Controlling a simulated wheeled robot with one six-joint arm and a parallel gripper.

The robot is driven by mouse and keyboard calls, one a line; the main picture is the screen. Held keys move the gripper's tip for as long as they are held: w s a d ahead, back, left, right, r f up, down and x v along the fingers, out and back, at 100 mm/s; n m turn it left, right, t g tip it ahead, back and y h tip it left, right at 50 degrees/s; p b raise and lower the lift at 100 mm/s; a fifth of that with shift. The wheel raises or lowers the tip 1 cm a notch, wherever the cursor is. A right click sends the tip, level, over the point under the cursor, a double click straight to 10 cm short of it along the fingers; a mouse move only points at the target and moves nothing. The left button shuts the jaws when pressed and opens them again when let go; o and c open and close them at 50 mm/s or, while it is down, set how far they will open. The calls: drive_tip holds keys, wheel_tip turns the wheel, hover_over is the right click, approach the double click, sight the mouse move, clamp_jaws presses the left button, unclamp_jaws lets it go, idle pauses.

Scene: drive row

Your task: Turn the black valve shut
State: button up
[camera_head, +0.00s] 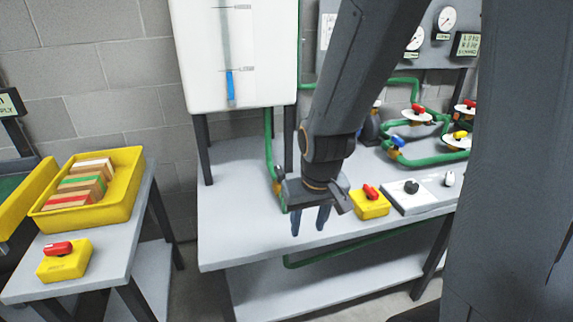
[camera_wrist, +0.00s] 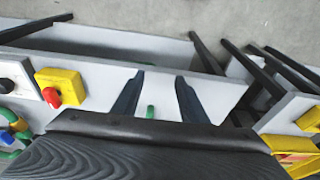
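My gripper (camera_head: 310,222) points down over the left front part of the grey workbench (camera_head: 235,245). Its two fingers are apart with nothing held; they also show apart in the wrist view (camera_wrist: 157,90). A black knob (camera_head: 411,187) sits on a white plate to the right of my gripper, clear of it; a dark knob (camera_wrist: 7,85) shows at the left edge of the wrist view. I cannot tell whether this knob is the black valve. Valves with red (camera_head: 417,108), yellow (camera_head: 460,135) and blue (camera_head: 397,141) handles stand on green pipes behind. My arm hides part of the bench.
A yellow box with a red switch (camera_head: 370,203) stands just right of my gripper. A white tank (camera_head: 240,60) stands at the bench's back left. A side table at left holds a yellow bin (camera_head: 125,195) and another red-switch box (camera_head: 65,261). The bench's left front is clear.

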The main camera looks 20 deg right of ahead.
drive_tip(key=w+f+t+b, duration=0.1)
drive_tip(key=w+f+t, duration=0.35)
drive_tip(key=w, duration=0.75)
drive_tip(key=t+b, duration=0.1)
drive_tip(key=t, duration=0.6)
approach(277, 167)
drive_tip(key=f, duration=0.2)
drive_tip(key=w+f, duration=0.2)
drive_tip(key=f, duration=0.1)
drive_tip(key=shift+w+d+f, duration=0.2)
drive_tip(key=shift+w+f, duration=0.05)
drive_tip(key=shift+f, duration=0.1)
drive_tip(key=shift+w+r+t+b, duration=0.2)
drive_tip(key=shift+w+t+b, duration=0.3)
drive_tip(key=shift+t, duration=0.45)
drive_tip(key=shift+w+r+t, duration=0.1)
drive_tip(key=shift+r+t, duration=0.35)
drive_tip(key=shift+t, duration=0.55)
drive_tip(key=shift+w+p, duration=0.4)
drive_tip(key=shift+w, duration=3.4)
clamp_jaws()
